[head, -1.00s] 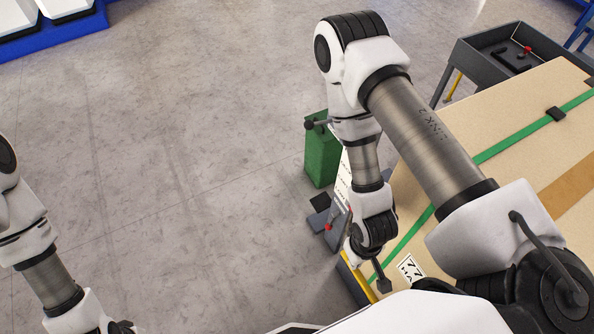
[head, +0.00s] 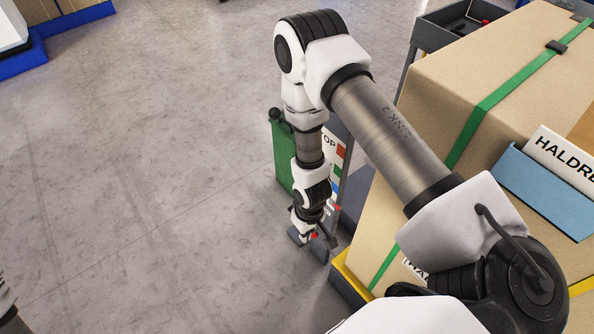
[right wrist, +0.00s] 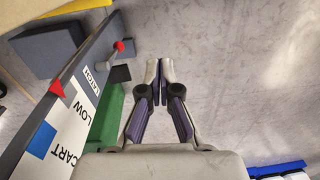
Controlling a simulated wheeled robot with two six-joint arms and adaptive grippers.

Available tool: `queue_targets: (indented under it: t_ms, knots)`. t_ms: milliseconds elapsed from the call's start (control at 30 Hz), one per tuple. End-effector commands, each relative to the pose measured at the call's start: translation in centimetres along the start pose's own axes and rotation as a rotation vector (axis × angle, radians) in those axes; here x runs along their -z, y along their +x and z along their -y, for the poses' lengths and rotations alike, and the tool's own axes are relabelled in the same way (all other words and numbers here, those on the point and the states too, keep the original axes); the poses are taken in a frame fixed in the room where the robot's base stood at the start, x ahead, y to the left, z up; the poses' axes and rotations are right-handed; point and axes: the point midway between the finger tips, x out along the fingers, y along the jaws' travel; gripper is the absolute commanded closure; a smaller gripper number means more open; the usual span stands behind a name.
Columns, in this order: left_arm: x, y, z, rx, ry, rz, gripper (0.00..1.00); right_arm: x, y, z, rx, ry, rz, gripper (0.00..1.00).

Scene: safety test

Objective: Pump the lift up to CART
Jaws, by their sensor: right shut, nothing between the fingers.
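The lift carries a large green-strapped cardboard box (head: 440,95) on a yellow-edged deck (head: 345,268). A white level board (head: 333,150) on its post reads TOP in the head view. In the right wrist view, the board (right wrist: 62,125) shows LOW, CART with a blue square (right wrist: 42,140), and a red pointer (right wrist: 57,88) nearer LOW than CART. A red knob (right wrist: 119,46) is by the LATCH label. A green housing (head: 283,155) stands beside the board, partly behind my right arm. My right gripper (right wrist: 160,68) is shut and empty, apart from the knob. My left gripper is outside the view.
A dark grey cart (head: 440,35) stands behind the box. A blue holder (head: 545,190) with a white card is on the box's side. Blue-edged racks (head: 70,20) are at the far left. The floor on the left is clear.

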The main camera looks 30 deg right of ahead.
Motion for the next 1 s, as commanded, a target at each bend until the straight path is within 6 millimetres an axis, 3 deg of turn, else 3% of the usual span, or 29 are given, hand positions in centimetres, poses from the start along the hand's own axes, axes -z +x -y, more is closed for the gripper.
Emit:
queue_targets:
  t_ms: [33,200,333,400,500,633,1000]
  knots:
    - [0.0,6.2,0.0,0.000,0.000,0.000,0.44,2.7,5.8,-0.9,-0.003,-0.011,-0.012,1.00]
    - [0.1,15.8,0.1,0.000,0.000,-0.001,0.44,10.7,12.9,-4.0,-0.036,-0.049,-0.013,1.00]
    - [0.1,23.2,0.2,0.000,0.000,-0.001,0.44,16.4,16.6,-7.1,-0.085,-0.067,-0.013,1.00]
    - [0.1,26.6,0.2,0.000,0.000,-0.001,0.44,18.9,17.8,-8.8,-0.115,-0.070,-0.010,1.00]
    - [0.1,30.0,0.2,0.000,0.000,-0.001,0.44,21.6,18.2,-10.9,-0.154,-0.066,-0.005,1.00]
    - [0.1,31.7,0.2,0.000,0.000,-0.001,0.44,23.2,17.5,-12.4,-0.184,-0.060,0.002,1.00]
    - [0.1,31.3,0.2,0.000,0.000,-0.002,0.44,23.4,16.8,-12.6,-0.191,-0.058,0.007,1.00]
